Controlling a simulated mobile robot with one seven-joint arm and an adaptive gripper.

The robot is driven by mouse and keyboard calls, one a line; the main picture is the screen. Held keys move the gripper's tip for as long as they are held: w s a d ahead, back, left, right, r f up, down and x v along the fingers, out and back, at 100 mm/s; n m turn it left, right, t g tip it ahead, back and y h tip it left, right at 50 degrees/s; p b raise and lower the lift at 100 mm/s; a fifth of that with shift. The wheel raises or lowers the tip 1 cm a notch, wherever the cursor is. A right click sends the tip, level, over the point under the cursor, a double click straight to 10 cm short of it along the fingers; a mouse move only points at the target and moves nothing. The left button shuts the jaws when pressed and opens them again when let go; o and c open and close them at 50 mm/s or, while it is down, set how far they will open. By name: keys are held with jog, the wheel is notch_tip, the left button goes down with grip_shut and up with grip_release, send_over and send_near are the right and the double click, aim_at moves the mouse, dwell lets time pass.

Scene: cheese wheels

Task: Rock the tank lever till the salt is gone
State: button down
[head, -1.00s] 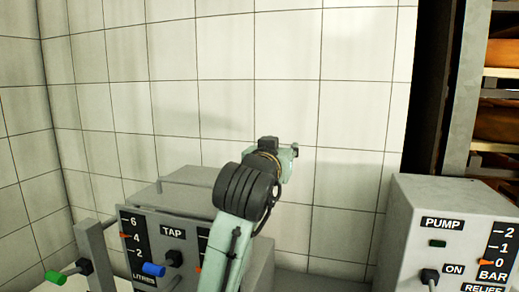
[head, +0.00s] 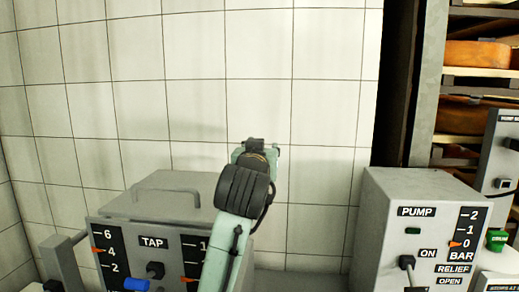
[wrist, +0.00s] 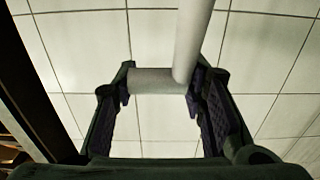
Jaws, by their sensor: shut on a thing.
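In the wrist view my gripper (wrist: 160,88) is shut on a pale grey bent bar (wrist: 193,45), which I take to be the tank lever. The bar comes down from the top and turns sideways between the fingers. In the head view a grey tank-like box (head: 120,207) with a handle on its lid stands left of my arm. Its front carries a TAP label, a blue knob (head: 135,285) and a gauge with an orange pointer near 4. No salt shows in either view.
A grey pump box (head: 385,190) stands to the right, its BAR pointer near 0. Behind it, shelves hold orange-brown cheese wheels (head: 478,54). A tiled wall (head: 200,80) closes the back. A grey post (head: 62,265) stands at lower left.

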jog(key=shift+w+d+f, duration=0.1)
jog(key=shift+d, duration=0.15)
jog(key=c, duration=1)
grip_release()
jog(key=shift+c, duration=0.2)
jog(key=shift+a, duration=0.1)
jog(key=shift+s, duration=0.4)
jog(key=s, duration=1.1)
jog(key=shift+a, duration=0.2)
jog(key=shift+s, duration=0.1)
